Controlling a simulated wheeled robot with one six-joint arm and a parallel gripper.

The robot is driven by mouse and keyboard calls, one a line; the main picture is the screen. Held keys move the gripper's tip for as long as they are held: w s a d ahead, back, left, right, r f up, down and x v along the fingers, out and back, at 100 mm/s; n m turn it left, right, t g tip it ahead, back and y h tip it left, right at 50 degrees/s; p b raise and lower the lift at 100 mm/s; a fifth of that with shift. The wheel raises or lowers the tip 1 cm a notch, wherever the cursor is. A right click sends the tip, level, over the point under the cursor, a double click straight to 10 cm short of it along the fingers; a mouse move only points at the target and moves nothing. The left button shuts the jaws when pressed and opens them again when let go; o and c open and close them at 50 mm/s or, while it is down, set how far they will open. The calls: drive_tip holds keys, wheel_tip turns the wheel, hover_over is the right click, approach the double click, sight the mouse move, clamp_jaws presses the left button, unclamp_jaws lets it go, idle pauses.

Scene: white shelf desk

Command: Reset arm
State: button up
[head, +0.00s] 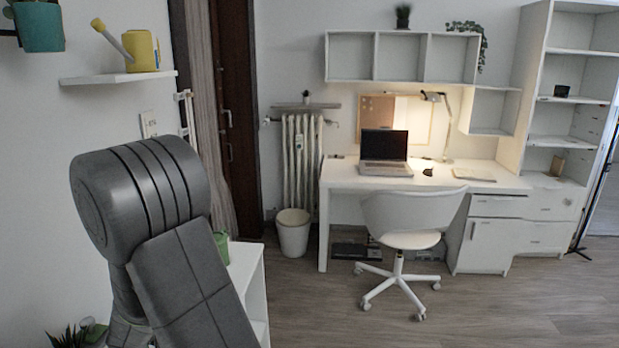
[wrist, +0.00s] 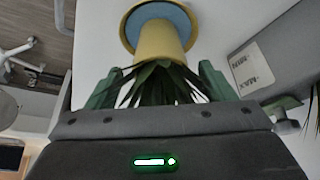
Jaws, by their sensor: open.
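My gripper (wrist: 160,70) shows in the wrist view, with its two green fingers spread wide apart. Dark green leaves (wrist: 158,86) of a plant show between the fingers. A yellow pot (wrist: 156,42) with a blue round end lies just beyond the leaves. The fingers stand on either side of the leaves, with nothing clamped between them. I cannot tell whether a leaf touches a finger. My grey arm links fill the lower left of the head view, where the gripper itself does not show.
A white shelf unit (head: 256,268) with a green item (head: 221,247) stands beside my arm. A wall shelf (head: 118,77) holds a yellow watering can (head: 142,52). Further off are a white desk (head: 335,177), a laptop (head: 384,147) and a swivel chair (head: 411,212). The floor at right front is clear.

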drive_tip(key=b+x, duration=0.1)
drive_tip(key=x, duration=0.4)
drive_tip(key=shift+r+p, duration=0.5)
drive_tip(key=shift+r, duration=0.45)
drive_tip(key=shift+s+r, duration=0.1)
drive_tip(key=shift+r, duration=0.35)
